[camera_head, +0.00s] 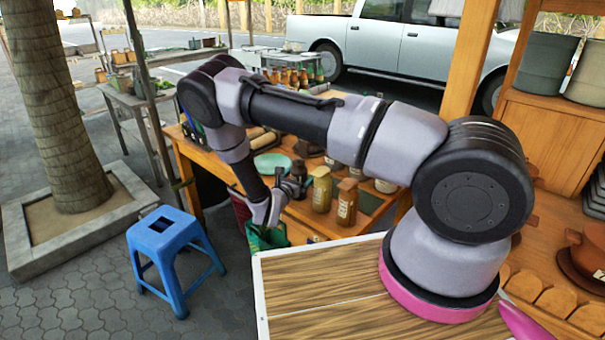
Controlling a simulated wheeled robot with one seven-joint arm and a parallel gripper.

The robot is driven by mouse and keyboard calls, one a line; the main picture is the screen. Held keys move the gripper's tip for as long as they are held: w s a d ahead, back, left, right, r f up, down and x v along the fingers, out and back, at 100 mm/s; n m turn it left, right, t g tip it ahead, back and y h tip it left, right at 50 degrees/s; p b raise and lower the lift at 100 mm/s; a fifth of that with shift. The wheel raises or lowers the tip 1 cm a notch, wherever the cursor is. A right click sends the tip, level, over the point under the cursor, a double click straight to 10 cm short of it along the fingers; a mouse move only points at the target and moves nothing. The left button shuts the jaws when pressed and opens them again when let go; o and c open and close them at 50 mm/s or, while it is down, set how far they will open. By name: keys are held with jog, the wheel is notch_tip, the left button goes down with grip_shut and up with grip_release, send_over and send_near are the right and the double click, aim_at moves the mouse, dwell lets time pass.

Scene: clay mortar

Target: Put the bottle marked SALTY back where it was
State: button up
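Several bottles stand on the wooden stall table (185,155). One is a yellowish bottle (321,190) with a pale label, one a brown bottle (347,203) with a white label, and one a darker brown bottle (299,170) behind. The lettering is too small to read, so I cannot tell which is marked SALTY. My gripper (268,218) points down at the table's front edge, left of the bottles. A green thing (266,239) shows right at its fingertips. I cannot tell whether my gripper holds it or it lies behind. My arm hides part of the table.
A pale green bowl (271,164) and more jars stand on the table behind my arm. A blue stool (172,252) stands on the paving to the left, near a tree planter (25,238). Wooden shelves with pots (545,62) are at the right. Paving is clear around the stool.

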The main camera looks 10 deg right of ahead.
jog(key=shift+r, duration=0.1)
jog(key=v, duration=1.2)
